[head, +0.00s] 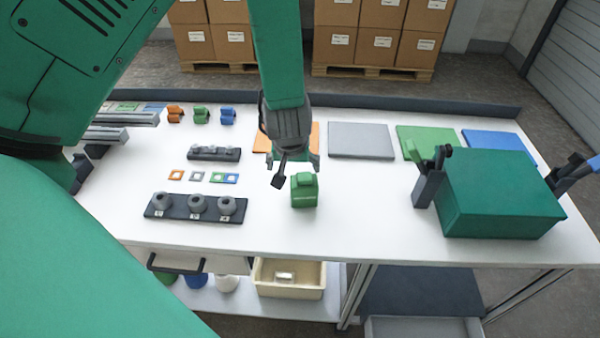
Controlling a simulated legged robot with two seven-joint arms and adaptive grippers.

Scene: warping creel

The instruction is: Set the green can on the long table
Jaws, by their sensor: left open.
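The green can (304,191) is a small blocky green container with a narrower top. It stands upright on the white top of the long table (350,225), near the middle. My left gripper (296,172) comes down from above, with its fingers spread. One dark finger is at the left of the can and the other is just behind its top. The fingers are not closed on the can; whether one touches it, I cannot tell. My right gripper is not in view.
A dark rack with grey knobs (196,207) stands left of the can. A green box (500,195) and a dark tool holder (427,188) stand at the right. Grey (361,141), green (425,142) and blue (496,143) mats lie behind. The table between can and holder is clear.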

